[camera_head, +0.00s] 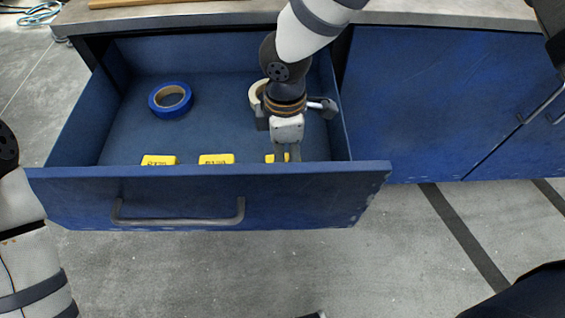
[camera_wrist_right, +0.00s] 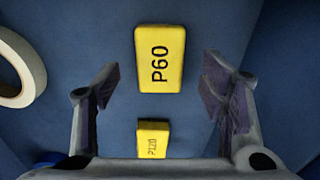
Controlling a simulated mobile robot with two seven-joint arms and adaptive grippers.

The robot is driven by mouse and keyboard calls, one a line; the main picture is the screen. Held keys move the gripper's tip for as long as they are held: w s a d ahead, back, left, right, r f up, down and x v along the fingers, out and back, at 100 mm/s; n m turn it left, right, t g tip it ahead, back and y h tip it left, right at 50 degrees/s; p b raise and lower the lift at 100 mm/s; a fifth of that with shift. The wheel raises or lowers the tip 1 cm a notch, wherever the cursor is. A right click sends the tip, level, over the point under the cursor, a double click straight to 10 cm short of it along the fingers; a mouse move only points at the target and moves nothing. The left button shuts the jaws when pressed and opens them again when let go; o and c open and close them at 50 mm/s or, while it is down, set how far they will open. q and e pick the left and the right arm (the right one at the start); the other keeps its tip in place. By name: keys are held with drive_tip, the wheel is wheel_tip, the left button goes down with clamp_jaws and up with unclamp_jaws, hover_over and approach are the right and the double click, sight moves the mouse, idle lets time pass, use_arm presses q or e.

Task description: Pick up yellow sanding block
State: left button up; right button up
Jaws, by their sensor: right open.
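Several yellow sanding blocks lie in the open blue drawer, along its front. In the head view there is a left block (camera_head: 158,160), a middle block (camera_head: 216,159) and a right block (camera_head: 270,158), partly hidden by my right gripper (camera_head: 287,153). In the right wrist view, a block marked P60 (camera_wrist_right: 159,59) lies ahead, between the lines of the spread fingers of my right gripper (camera_wrist_right: 164,88). A block marked P120 (camera_wrist_right: 152,138) shows lower down. My right gripper is open and empty, above the right block. My left gripper cannot be made out.
The drawer (camera_head: 205,197) has a raised front wall with a handle. A blue tape roll (camera_head: 156,107) lies at its back left. A cream tape roll (camera_head: 254,93) lies behind my right gripper and also shows in the wrist view (camera_wrist_right: 33,72). The drawer's middle is bare.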

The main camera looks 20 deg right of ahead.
wheel_tip(320, 180, down, 3)
drive_tip(key=shift+f, duration=0.1)
drive_tip(key=shift+c, duration=0.6)
drive_tip(key=c, duration=1.1)
wheel_tip(320, 180, up, 10)
drive_tip(key=shift+r+p, duration=0.1)
drive_tip(key=shift+p, duration=0.35)
